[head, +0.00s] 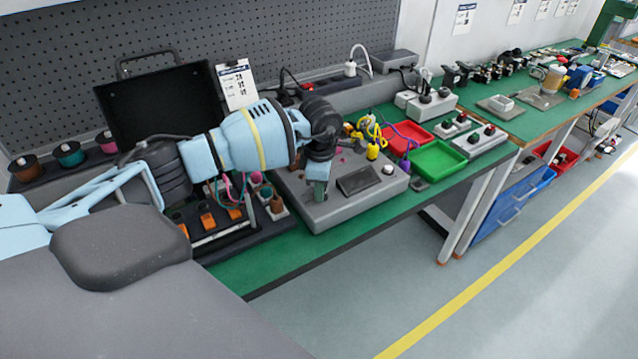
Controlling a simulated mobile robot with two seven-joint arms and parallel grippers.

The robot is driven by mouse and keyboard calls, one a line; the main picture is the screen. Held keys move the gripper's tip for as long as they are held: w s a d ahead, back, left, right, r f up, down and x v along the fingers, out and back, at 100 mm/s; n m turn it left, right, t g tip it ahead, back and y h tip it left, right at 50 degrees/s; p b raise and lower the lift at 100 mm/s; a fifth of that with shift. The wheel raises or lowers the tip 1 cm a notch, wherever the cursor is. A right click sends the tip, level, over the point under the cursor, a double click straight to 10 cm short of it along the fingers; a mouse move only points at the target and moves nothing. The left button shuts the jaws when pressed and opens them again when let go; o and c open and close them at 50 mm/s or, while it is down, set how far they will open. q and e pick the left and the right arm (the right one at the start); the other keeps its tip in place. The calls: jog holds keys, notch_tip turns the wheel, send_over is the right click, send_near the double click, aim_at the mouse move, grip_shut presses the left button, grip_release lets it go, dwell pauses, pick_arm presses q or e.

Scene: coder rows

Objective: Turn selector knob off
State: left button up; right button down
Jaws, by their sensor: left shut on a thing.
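A grey control box (325,214) sits on the green bench top, with a dark rectangular plate (360,180) and a pale round button (388,169) on its top face. My left arm reaches in from the left, and its gripper (319,191) points down at the front left part of the box. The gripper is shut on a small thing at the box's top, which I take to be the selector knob. The fingers hide nearly all of it, so which way it points cannot be seen. My right gripper is not in view.
A rack with orange-fronted parts (207,217) and wires stands left of the box. A green tray (438,160) and a red tray (402,137) lie to its right. An open black case (160,105) stands behind my arm. The floor in front is clear.

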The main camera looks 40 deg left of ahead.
pick_arm(q)
jog(key=shift+n, duration=0.5)
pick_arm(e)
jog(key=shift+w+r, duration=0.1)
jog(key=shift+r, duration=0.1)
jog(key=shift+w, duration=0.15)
pick_arm(q)
jog(key=o, duration=1)
jog(key=shift+c, duration=0.2)
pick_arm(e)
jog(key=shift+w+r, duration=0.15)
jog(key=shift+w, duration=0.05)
pick_arm(q)
jog(key=shift+s+d+r, duration=0.1)
jog(key=shift+r, duration=1.85)
jog(key=shift+s+d+r, duration=0.1)
jog(key=shift+r, duration=1.85)
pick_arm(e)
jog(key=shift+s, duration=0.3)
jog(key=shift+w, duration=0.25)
